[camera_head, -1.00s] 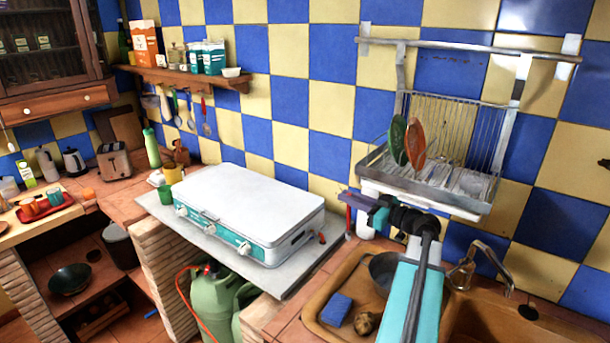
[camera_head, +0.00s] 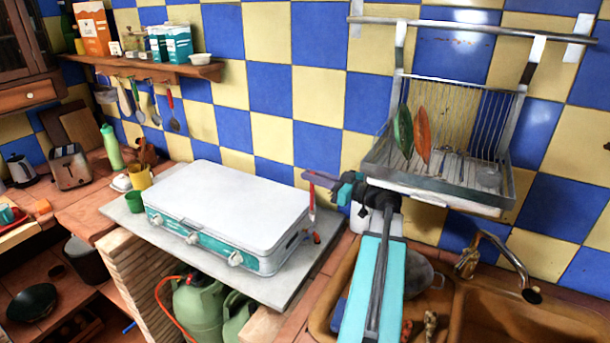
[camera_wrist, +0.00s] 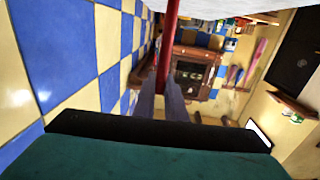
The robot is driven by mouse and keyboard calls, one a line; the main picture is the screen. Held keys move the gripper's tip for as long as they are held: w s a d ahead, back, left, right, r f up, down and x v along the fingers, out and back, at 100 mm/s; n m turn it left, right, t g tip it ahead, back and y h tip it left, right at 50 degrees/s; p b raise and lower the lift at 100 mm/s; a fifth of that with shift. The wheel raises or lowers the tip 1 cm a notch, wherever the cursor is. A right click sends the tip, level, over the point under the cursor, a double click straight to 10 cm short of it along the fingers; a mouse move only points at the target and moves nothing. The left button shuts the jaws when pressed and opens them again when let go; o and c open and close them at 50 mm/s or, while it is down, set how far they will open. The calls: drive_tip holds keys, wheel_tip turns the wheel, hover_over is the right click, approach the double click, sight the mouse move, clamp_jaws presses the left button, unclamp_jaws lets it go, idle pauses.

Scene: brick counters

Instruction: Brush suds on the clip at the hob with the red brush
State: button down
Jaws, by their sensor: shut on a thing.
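My gripper (camera_head: 312,179) is shut on the red brush (camera_head: 312,194), which hangs upright beside the right end of the white and teal hob (camera_head: 230,200). The wrist view shows the brush's red handle (camera_wrist: 169,45) between the fingers (camera_wrist: 167,95). The brush's lower end is small and pale, close above a small orange-red part (camera_head: 316,237) at the hob's right end. I cannot tell if that part is the clip, or if the brush touches it. No suds can be made out.
The hob stands lid down on a grey slab (camera_head: 270,287), above a green gas bottle (camera_head: 198,305) with an orange hose. A dish rack (camera_head: 440,185) hangs on the wall behind my arm. The sink (camera_head: 490,315) is at right. Mugs (camera_head: 139,177) stand left of the hob.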

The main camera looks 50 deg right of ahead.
sight(312, 191)
drive_tip(key=shift+w+a, duration=0.1)
drive_tip(key=shift+w, duration=0.05)
drive_tip(key=shift+f, duration=0.15)
drive_tip(key=shift+f+p, duration=0.65)
drive_tip(key=shift+f, duration=1.2)
drive_tip(key=shift+f+b, duration=0.5)
drive_tip(key=shift+b, duration=0.3)
idle(1.0)
drive_tip(key=shift+f+b, duration=0.1)
drive_tip(key=shift+b, duration=0.55)
drive_tip(key=shift+d, duration=0.2)
drive_tip(key=shift+a+b, duration=0.4)
drive_tip(key=shift+b, duration=0.8)
idle(0.3)
drive_tip(key=shift+d+b, duration=0.4)
drive_tip(key=shift+b, duration=0.4)
idle(0.3)
